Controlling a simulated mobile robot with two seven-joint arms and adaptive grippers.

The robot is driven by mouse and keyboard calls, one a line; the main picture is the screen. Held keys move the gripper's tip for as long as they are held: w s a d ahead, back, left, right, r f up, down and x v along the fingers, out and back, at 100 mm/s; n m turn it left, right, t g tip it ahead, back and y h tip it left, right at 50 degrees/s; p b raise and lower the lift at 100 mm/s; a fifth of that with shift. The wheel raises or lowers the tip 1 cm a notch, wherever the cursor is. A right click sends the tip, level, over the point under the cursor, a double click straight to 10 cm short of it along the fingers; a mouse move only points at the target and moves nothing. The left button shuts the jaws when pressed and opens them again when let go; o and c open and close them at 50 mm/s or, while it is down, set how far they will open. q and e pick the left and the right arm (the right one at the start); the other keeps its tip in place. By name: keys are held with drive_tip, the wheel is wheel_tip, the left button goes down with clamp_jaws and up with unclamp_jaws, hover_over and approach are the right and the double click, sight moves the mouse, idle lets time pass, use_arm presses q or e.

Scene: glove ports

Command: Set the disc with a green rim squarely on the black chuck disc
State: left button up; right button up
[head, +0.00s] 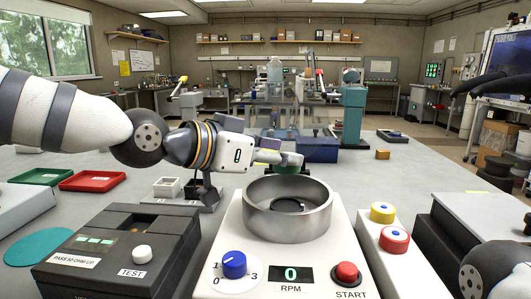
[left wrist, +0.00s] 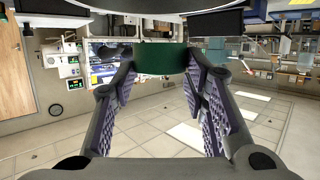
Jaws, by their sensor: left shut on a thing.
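The disc with a green rim (head: 286,170) is in my left gripper (head: 283,158), above the far side of a round metal bowl (head: 287,222). In the left wrist view the green rim (left wrist: 162,58) sits between the two purple-padded fingers, which are shut on it. The black chuck disc (head: 288,205) lies inside the bowl, partly hidden by the bowl's near wall. The held disc is apart from it, higher and farther back. The disc's face and exact tilt are hard to tell. My right gripper is out of view.
The bowl is in a white machine with a blue knob (head: 234,264), RPM display and red START button (head: 347,273). A dark tester box (head: 122,251) stands left; a white box with yellow and red round pieces (head: 394,240) stands right. Red (head: 92,181) and green trays lie farther left.

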use_arm(q)
drive_tip(key=shift+s+d+r, duration=0.1)
drive_tip(key=shift+s+d, duration=0.1)
drive_tip(key=shift+f, duration=2.95)
drive_tip(key=shift+r, duration=0.1)
